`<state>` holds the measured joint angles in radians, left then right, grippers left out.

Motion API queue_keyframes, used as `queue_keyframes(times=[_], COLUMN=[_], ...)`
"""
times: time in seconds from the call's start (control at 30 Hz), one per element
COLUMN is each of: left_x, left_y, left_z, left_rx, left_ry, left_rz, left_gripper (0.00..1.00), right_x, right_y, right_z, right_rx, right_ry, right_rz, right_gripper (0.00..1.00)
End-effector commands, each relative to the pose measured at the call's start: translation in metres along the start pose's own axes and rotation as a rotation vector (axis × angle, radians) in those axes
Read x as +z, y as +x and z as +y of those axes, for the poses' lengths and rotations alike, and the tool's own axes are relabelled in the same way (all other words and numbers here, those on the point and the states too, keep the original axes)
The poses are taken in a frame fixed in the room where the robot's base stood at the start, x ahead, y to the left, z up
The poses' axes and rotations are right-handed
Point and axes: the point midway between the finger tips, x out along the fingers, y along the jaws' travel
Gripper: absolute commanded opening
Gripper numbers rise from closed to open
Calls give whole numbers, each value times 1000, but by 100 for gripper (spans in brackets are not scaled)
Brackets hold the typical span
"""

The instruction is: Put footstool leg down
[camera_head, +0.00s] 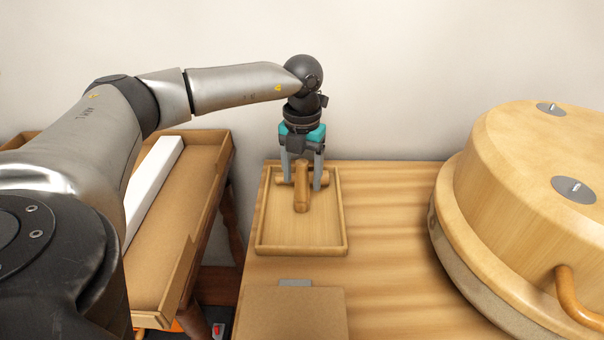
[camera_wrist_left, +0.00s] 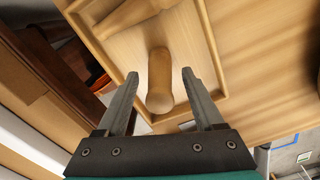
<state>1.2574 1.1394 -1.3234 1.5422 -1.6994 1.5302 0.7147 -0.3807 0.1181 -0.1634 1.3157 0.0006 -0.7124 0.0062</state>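A turned wooden footstool leg (camera_head: 302,195) is in the shallow wooden tray (camera_head: 342,215), its rounded end toward me. In the left wrist view this leg (camera_wrist_left: 160,85) lies between the finger tips, with a gap on both sides. Another wooden piece (camera_head: 321,178) lies crosswise by the fingers in the head view; part of it is hidden. My left gripper (camera_head: 303,185) points down into the back of the tray, fingers apart. The upturned round footstool (camera_head: 530,150) stands at right, with metal plates on top and a curved wooden part at its side. My right gripper is out of view.
An open cardboard box (camera_head: 175,235) with a long white piece (camera_head: 152,185) stands at left, below my arm. A brown flat-topped box (camera_head: 295,315) is at the front of the wooden table (camera_head: 395,240). Bare tabletop lies between tray and footstool. The wall is close behind.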

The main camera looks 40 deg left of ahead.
Motion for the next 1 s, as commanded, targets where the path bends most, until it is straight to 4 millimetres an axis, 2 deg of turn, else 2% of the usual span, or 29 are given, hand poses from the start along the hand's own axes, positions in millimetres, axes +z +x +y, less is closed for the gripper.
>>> queue_keyframes(times=[0.37,0.57,1.0], left_x=[0,0,0], left_y=[-7,-28,-88], left_z=[0,0,-1], left_rx=[-1,-1,-1], left_ry=[0,0,1], left_rz=[-2,-2,-2], left_gripper=[70,70,70], right_x=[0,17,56], right_y=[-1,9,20], right_z=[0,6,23], right_rx=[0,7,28], right_ry=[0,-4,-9], right_rz=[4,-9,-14], right_gripper=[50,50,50])
